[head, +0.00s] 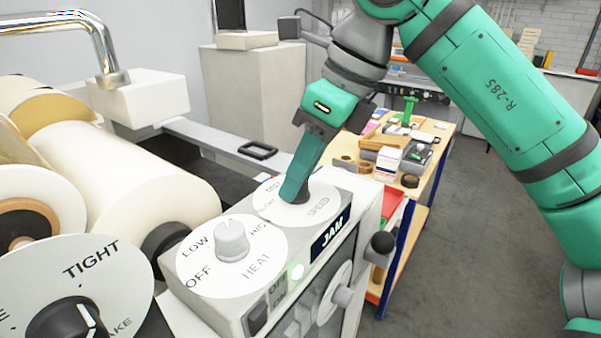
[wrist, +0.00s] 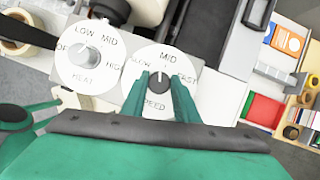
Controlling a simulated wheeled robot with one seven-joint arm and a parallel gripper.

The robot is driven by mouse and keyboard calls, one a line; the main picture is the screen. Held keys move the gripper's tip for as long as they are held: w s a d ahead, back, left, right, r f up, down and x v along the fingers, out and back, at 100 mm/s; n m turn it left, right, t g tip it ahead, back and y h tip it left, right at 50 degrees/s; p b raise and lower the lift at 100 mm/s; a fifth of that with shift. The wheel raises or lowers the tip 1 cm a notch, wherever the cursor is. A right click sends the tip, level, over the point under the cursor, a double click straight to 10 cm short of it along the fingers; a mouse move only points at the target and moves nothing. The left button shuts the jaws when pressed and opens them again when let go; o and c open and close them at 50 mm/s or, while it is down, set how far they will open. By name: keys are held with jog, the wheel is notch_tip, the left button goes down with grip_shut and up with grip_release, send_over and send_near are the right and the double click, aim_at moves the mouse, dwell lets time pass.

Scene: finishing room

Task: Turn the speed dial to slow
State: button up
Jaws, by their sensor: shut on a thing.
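The speed dial (head: 322,212) is a white disc on top of the machine's control box, with a dark knob (head: 303,196) at its centre. In the wrist view the dial (wrist: 157,116) carries the words SLOW, MID, FAST and SPEED. My gripper (head: 294,192) comes down from above, its green fingers shut on the knob. In the wrist view the fingers (wrist: 160,84) stand on either side of the knob (wrist: 159,82). A faint pale mark on the knob seems to face MID, but it is small. The fingers hide part of the lettering in the head view.
The heat dial (head: 262,247) with a pale knob sits beside the speed dial. A larger TIGHT dial (head: 110,290) is at front left, near white rollers (head: 135,175). A cluttered workbench (head: 440,130) stands behind.

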jog(key=n+g, duration=0.1)
jog(key=n, duration=0.3)
jog(key=shift+w+n+g, duration=0.15)
jog(key=shift+n+g, duration=0.15)
jog(key=shift+g, duration=0.1)
jog(key=shift+n+g, duration=0.7)
jog(key=shift+n, duration=1.3)
jog(key=o, duration=1.1)
jog(key=shift+c, duration=0.2)
jog(key=v, duration=0.7)
jog(key=shift+r, duration=0.25)
jog(key=shift+w+a, duration=0.1)
jog(key=shift+w, duration=0.05)
